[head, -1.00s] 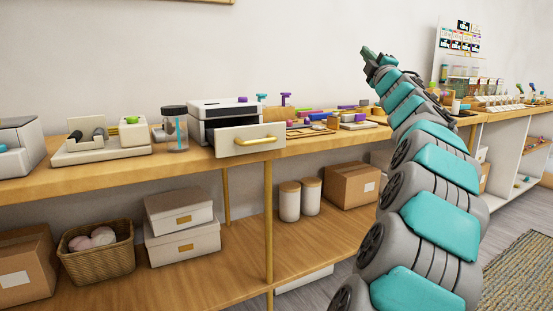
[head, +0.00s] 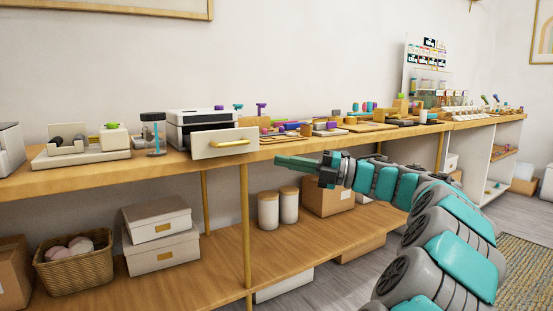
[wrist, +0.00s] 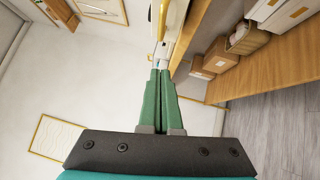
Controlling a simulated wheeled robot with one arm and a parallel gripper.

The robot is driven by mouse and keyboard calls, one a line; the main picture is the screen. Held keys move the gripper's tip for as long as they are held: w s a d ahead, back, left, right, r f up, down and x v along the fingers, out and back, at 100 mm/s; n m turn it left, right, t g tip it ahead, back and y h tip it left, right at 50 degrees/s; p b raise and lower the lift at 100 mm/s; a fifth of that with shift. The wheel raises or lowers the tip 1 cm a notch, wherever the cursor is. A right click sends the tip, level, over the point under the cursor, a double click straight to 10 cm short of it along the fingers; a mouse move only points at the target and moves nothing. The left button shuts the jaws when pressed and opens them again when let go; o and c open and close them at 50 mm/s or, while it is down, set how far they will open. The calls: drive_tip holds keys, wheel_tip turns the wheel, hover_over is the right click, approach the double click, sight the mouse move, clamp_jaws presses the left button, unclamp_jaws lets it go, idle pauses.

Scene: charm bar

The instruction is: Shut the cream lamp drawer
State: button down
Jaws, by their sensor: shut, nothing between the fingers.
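The cream lamp drawer (head: 224,142) stands pulled out of the front of the white and dark lamp unit (head: 198,119) on the wooden bench, with a brass bar handle (head: 234,143) across its front. My gripper (head: 277,160) is shut and empty, to the right of the drawer and slightly below its handle, in front of the bench edge and apart from the drawer. In the wrist view my gripper's green fingers (wrist: 159,72) are together. There, the drawer's brass handle (wrist: 163,22) and pale front show edge-on just beyond the fingertips.
The wooden bench (head: 85,174) runs along the wall; small tools and coloured pieces lie right of the drawer. The lower shelf holds white boxes (head: 160,250), a basket (head: 75,262), canisters and cartons. Free room lies in front of the bench.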

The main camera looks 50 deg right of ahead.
sight(231, 146)
drive_tip(key=w+a, duration=0.1)
drive_tip(key=w, duration=0.2)
drive_tip(key=w+a+r, duration=0.1)
drive_tip(key=w, duration=0.3)
drive_tip(key=w+a+r+p, duration=0.1)
drive_tip(key=w, duration=0.2)
drive_tip(key=shift+w+a, duration=0.15)
drive_tip(key=shift+w, duration=0.2)
drive_tip(key=shift+w, duration=0.1)
drive_tip(key=w+d, duration=0.1)
drive_tip(key=w, duration=0.3)
drive_tip(key=w+d+p, duration=0.1)
drive_tip(key=w, duration=0.3)
drive_tip(key=w+d+p, duration=0.1)
drive_tip(key=w, duration=0.3)
drive_tip(key=shift+w+d, duration=0.1)
drive_tip(key=shift+w, duration=0.25)
drive_tip(key=shift+s, duration=0.1)
